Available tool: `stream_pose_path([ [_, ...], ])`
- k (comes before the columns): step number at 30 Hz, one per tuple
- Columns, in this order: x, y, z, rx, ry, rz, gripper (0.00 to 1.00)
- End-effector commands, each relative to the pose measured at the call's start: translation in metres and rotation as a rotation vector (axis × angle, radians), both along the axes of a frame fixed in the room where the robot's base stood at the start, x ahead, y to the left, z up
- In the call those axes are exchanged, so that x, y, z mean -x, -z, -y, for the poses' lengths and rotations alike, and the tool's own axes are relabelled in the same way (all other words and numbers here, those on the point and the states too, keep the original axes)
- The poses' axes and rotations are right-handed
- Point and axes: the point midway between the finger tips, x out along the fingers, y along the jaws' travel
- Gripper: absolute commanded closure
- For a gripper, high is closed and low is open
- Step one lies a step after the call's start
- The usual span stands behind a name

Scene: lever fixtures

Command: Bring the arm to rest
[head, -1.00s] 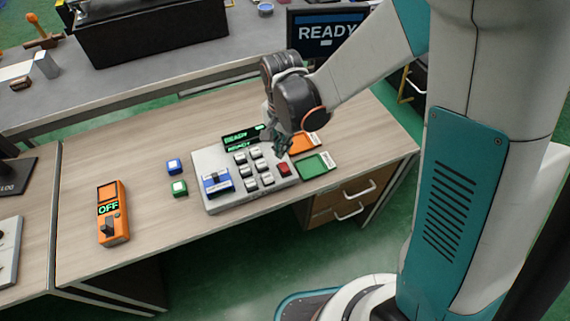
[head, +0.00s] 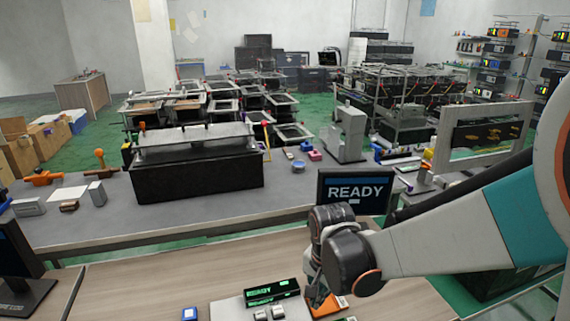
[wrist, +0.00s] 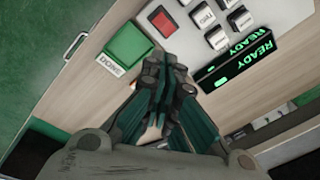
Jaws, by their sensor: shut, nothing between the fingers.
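My gripper shows in the wrist view (wrist: 165,75) with its teal and dark fingers together and nothing between them. It hangs above the wooden desk, over the edge of the control panel (wrist: 240,12). In the head view my gripper (head: 313,285) is partly hidden by my wrist, and points down beside the panel (head: 230,308). The panel's small display (head: 272,291) reads READY in green. A red button (wrist: 162,20) and several white keys (wrist: 217,38) show in the wrist view. A green tray (wrist: 130,47) labelled DONE lies beside the panel.
A monitor (head: 355,193) reading READY stands close behind my arm. A long black box (head: 198,170) sits on the grey bench beyond. The desk left of the panel is mostly clear.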

Motion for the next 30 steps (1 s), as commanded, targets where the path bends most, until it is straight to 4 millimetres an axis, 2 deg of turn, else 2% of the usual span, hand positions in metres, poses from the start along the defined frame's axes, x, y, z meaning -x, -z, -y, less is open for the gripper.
stream_pose_path([
  [1, 0.004, -0.014, 0.011, -0.002, -0.022, 0.03, 1.0],
  [6, 0.018, -0.054, 0.035, 0.005, -0.128, 0.123, 1.0],
  [15, 0.056, -0.106, 0.069, 0.057, -0.318, 0.275, 1.0],
  [21, 0.085, -0.129, 0.088, 0.118, -0.442, 0.372, 1.0],
  [30, 0.122, -0.145, 0.11, 0.225, -0.594, 0.485, 1.0],
])
